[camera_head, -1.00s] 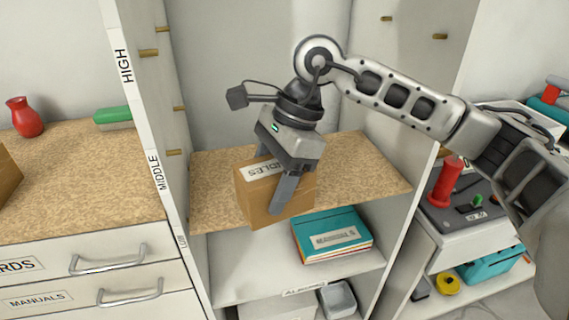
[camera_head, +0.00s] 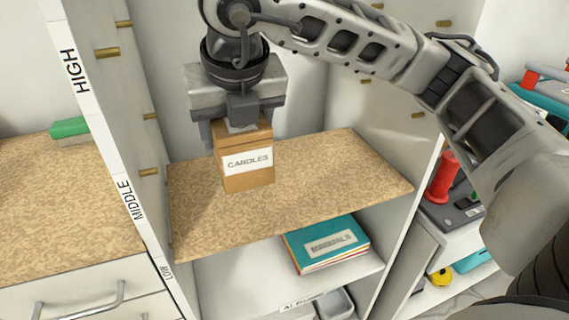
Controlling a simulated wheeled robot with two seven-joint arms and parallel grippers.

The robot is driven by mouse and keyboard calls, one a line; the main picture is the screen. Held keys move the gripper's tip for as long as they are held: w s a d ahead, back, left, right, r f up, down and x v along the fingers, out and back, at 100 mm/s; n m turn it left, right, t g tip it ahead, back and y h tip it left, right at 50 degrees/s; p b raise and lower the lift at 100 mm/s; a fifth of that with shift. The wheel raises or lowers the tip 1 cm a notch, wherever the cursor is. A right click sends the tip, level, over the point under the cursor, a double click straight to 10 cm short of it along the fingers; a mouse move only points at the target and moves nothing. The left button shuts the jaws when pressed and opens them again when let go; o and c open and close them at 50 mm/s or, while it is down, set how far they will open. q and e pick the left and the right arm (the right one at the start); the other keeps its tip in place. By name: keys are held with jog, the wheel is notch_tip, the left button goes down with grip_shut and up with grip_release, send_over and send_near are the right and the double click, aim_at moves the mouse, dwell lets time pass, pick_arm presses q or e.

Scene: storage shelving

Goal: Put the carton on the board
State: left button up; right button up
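The carton (camera_head: 248,172) is a small brown box with a white CANDLES label. It is upright, over the left part of the speckled tan board (camera_head: 325,175) in the shelving unit. Its base looks on or very close to the board; I cannot tell for sure that it touches. My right gripper (camera_head: 238,128) comes from above, its palm just over the carton's top. One dark finger shows against the carton's left side; the other is hidden. The gripper appears shut on the carton. My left gripper is out of view.
Side walls with brass pegs (camera_head: 107,53) flank the board. A teal stack of manuals (camera_head: 327,243) lies on the shelf below. A tan counter (camera_head: 60,200) with a green item (camera_head: 69,128) is at left. The board's right part is clear.

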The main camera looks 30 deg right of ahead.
jog(key=w+d+f, duration=0.1)
jog(key=d+f, duration=0.2)
jog(key=w+d+f+p, duration=0.1)
jog(key=d+f, duration=0.3)
jog(key=w+d+f, duration=0.1)
jog(key=d+f, duration=0.3)
jog(key=shift+d+f, duration=0.1)
jog(key=shift+d, duration=0.1)
jog(key=shift+f, duration=0.4)
jog(key=shift+f, duration=0.2)
jog(key=o, duration=1)
jog(key=shift+r, duration=0.1)
